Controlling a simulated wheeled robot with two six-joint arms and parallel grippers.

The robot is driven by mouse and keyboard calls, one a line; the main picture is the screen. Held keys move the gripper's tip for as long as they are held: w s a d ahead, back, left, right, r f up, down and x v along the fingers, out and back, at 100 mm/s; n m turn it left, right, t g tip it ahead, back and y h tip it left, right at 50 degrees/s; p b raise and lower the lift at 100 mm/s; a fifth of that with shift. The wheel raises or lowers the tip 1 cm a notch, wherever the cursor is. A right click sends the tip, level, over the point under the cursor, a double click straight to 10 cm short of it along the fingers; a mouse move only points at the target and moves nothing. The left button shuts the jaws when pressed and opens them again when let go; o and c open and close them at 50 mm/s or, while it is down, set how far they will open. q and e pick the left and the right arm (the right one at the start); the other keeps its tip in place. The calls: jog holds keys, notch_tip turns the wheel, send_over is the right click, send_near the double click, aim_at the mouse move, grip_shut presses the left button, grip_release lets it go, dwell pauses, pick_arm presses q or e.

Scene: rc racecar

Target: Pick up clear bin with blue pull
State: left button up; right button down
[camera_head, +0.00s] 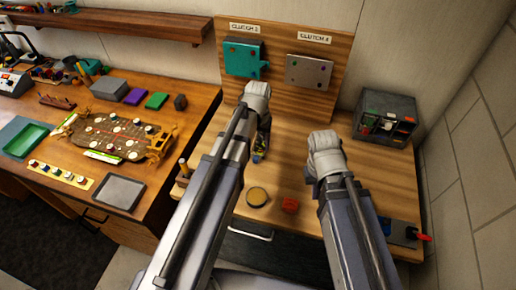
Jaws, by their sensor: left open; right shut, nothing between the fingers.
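A dark cabinet (387,98) stands at the back right of the wooden bench, with small bins and coloured parts in its front. Green and red spots show there; I cannot make out a clear bin with a blue pull. My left gripper (261,150) hangs over the bench below the left panel, left of the cabinet and apart from it. It is open, its dark fingers partly hidden by my arm. My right gripper (324,160) is over the bench, nearer the cabinet but apart from it. It is shut and empty, its fingers largely hidden behind the wrist.
A teal plate (243,66) and a grey plate (309,72) hang on the backboard. A yellow-topped disc (257,196) and a red part (290,205) lie near the bench's front edge. A red-handled tool (423,237) lies front right. A cluttered table (190,100) stands left.

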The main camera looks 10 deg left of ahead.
aim_at(256, 157)
pick_arm(q)
jog(key=shift+s+a+f+b, duration=0.1)
jog(key=shift+a+f+b, duration=0.1)
jog(key=shift+f+b, duration=1.55)
jog(key=shift+a+f+b, duration=0.2)
jog(key=shift+f+b, duration=1.3)
jog(key=shift+f, duration=0.35)
pick_arm(e)
jog(key=shift+f, duration=3.55)
pick_arm(q)
jog(key=shift+r, duration=0.1)
pick_arm(e)
jog(key=shift+r, duration=0.1)
pick_arm(q)
grip_shut()
